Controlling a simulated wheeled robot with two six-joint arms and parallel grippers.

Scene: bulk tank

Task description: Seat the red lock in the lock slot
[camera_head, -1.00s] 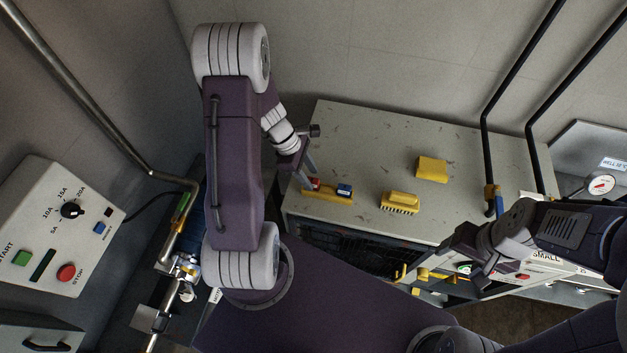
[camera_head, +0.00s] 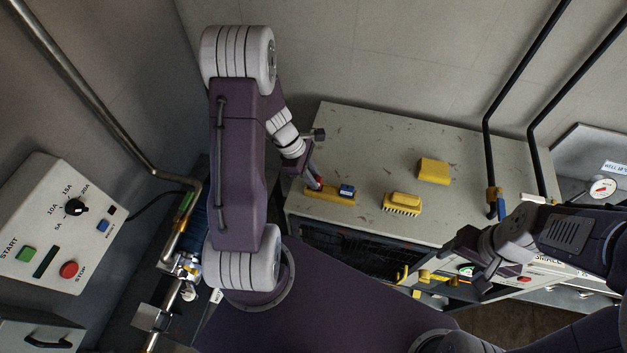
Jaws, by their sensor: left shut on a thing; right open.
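The red lock (camera_head: 320,184) is at the left part of a small yellow holder (camera_head: 330,197) on the grey cabinet top. My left gripper (camera_head: 316,180) reaches down to it from the upper left and is shut on it; the fingers partly hide it. I cannot tell whether the lock touches the holder or is just above it. A blue lock (camera_head: 347,190) sits at the right end of the same holder. My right gripper (camera_head: 472,265) is open and empty by the cabinet's front right edge. I cannot make out the lock slot clearly.
A yellow brush (camera_head: 402,202) and a yellow sponge-like block (camera_head: 434,170) lie on the cabinet top (camera_head: 375,140) right of the holder. Black pipes (camera_head: 489,140) stand at the right. A control box (camera_head: 62,228) with knob and buttons is at the left.

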